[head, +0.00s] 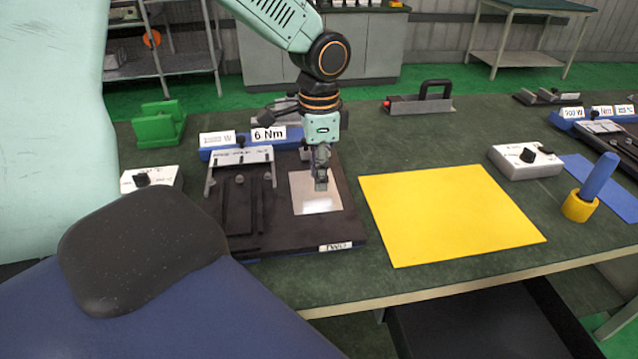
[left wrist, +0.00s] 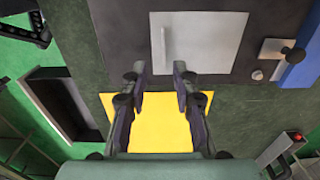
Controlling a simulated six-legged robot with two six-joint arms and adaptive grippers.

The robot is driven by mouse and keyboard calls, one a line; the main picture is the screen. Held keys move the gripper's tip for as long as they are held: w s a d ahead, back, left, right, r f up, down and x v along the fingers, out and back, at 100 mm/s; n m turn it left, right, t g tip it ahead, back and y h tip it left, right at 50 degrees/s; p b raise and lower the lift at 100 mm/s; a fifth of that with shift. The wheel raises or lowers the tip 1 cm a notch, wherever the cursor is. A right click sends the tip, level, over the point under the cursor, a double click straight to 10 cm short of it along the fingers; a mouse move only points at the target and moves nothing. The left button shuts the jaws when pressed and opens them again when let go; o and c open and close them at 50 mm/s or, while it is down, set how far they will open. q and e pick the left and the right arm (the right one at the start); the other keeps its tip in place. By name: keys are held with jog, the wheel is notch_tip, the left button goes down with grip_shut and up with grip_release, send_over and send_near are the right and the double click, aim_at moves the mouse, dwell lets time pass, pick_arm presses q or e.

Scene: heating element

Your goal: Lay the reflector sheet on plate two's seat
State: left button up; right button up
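The pale grey reflector sheet (head: 303,186) lies flat on the dark plate (head: 280,238), whose front label seems to read "TWO" upside down. In the left wrist view the sheet (left wrist: 215,45) looks square to the plate, with a thin raised tab (left wrist: 165,45) on it. My left gripper (head: 321,183) points down over the sheet. In the left wrist view its two fingers (left wrist: 160,70) are apart with nothing between them, near the tab. I cannot tell the exact height of the fingertips above the sheet. My right gripper is not in view.
A yellow mat (head: 445,212) lies right of the plate. A blue rack labelled "6 Nm" (head: 267,134) stands behind it. A grey control box (head: 525,162), a blue-handled tool in a yellow ring (head: 590,190) and green blocks (head: 158,124) are also on the bench.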

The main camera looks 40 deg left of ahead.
pick_arm(q)
notch_tip(320, 180, up, 7)
jog(key=p, duration=0.1)
jog(key=shift+f, duration=0.2)
jog(key=shift+a, duration=0.15)
dwell(0.4)
